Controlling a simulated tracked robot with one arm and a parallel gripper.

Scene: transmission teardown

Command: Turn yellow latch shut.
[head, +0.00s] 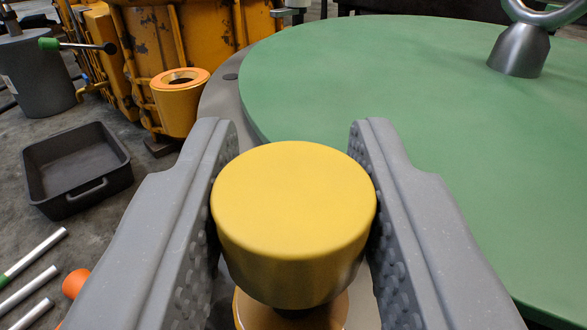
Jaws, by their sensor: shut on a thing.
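The yellow latch (293,205) is a round knob with a flat top in the middle of the head view. My gripper (293,210) is shut on it, one grey ridged finger against its left side and one against its right. Below the knob, part of an orange-brown round base (292,312) shows; the rest of the latch is hidden under the knob and behind the fingers. I cannot tell the latch's turned position from this view.
A large green round plate (400,90) with a grey lifting eye (520,48) fills the right. Orange machinery (190,40) stands behind at left. A black tray (78,172) and several rods (28,290) lie on the floor at left.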

